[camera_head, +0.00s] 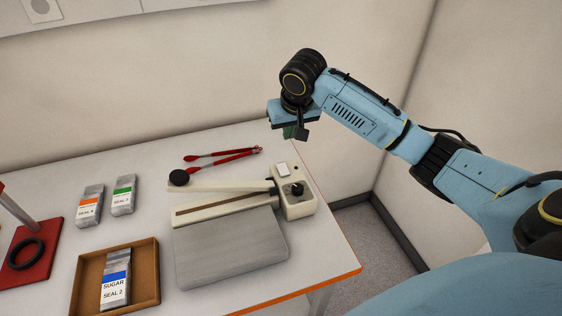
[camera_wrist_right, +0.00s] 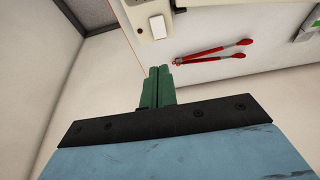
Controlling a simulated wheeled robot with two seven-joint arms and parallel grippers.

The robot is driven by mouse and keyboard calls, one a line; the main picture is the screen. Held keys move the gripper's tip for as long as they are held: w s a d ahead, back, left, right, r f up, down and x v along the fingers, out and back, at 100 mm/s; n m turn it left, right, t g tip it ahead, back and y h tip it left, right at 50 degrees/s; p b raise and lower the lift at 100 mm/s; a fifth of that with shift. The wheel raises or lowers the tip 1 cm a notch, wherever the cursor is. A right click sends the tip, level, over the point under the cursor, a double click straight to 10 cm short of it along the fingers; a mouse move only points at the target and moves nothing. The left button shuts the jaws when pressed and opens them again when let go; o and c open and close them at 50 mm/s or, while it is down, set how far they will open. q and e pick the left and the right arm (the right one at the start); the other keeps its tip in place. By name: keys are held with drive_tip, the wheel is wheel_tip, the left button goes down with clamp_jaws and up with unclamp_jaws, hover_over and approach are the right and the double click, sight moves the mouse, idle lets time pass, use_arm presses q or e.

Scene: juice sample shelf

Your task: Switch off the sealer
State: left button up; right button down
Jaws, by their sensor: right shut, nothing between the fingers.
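The sealer (camera_head: 222,201) is a cream bar unit with a raised arm, a round black knob at the arm's left end and a control box (camera_head: 297,205) at its right end. The box carries a white rocker switch (camera_head: 282,169) and a black dial (camera_head: 297,189). The switch also shows in the right wrist view (camera_wrist_right: 157,27); its on or off position cannot be told. My right gripper (camera_head: 293,132) is shut and empty, in the air above and behind the box. Its green fingers (camera_wrist_right: 160,75) touch each other, apart from the switch. My left gripper is not in view.
Red tongs (camera_head: 222,156) lie behind the sealer. A grey plate (camera_head: 230,248) lies in front. A wooden tray (camera_head: 88,307) holds a blue-labelled pouch (camera_head: 115,280). Orange (camera_head: 90,208) and green pouches (camera_head: 123,195) stand left. A red stand (camera_head: 32,255) is at far left.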

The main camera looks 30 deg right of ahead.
sight(282, 165)
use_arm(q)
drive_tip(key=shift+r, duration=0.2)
use_arm(e)
drive_tip(key=x, duration=1.4)
drive_tip(key=shift+s+f, duration=0.1)
drive_tip(key=shift+s, duration=0.25)
drive_tip(key=shift+a, duration=0.1)
